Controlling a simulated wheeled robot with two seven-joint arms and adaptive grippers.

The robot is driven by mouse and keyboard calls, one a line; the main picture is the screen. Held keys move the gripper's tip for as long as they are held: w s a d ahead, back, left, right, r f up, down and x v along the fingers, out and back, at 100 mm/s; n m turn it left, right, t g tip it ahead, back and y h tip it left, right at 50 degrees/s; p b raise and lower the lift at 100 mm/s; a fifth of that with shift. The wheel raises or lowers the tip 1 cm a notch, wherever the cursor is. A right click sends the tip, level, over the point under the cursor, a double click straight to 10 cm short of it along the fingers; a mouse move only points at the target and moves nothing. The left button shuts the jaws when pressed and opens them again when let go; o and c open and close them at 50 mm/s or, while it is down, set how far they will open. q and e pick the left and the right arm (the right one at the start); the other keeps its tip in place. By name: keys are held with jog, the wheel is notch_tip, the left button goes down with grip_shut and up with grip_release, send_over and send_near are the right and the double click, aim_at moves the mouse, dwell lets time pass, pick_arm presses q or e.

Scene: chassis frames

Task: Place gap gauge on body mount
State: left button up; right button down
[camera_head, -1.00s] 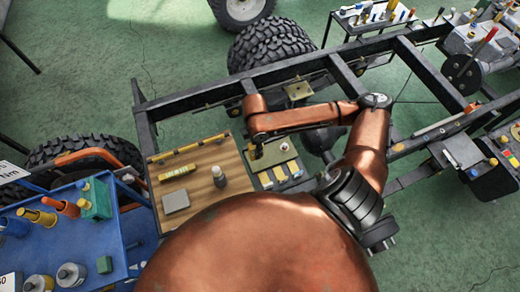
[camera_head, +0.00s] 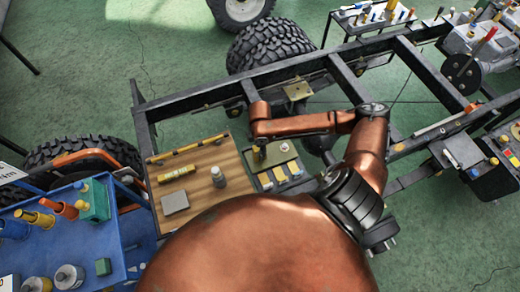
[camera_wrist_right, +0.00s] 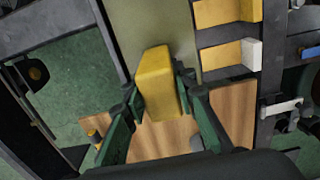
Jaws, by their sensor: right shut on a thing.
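My right gripper (camera_wrist_right: 160,100) is shut on a yellow block, which looks like the gap gauge (camera_wrist_right: 158,85). The block sits between the two green fingers, over the seam of an olive panel and a wooden board. In the head view my right arm reaches across to the olive tray, and its own links mostly hide the gripper and block. A brass-coloured plate (camera_head: 297,90), apparently the body mount, sits on the chassis frame, beyond my arm and apart from the block. My left gripper is not in view.
The wooden board (camera_head: 200,205) carries a yellow level (camera_head: 176,173), a grey pad (camera_head: 174,202) and a bottle (camera_head: 220,181). The olive tray (camera_head: 275,153) beside it holds several small blocks. Dark frame rails (camera_head: 205,99) run behind. A blue cart (camera_head: 125,235) stands at left.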

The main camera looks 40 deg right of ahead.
jog(key=c, duration=1.6)
grip_release()
jog(key=shift+f, duration=0.1)
notch_tip(320, 180, up, 12)
jog(key=shift+r+p, duration=0.15)
jog(key=shift+p, duration=0.55)
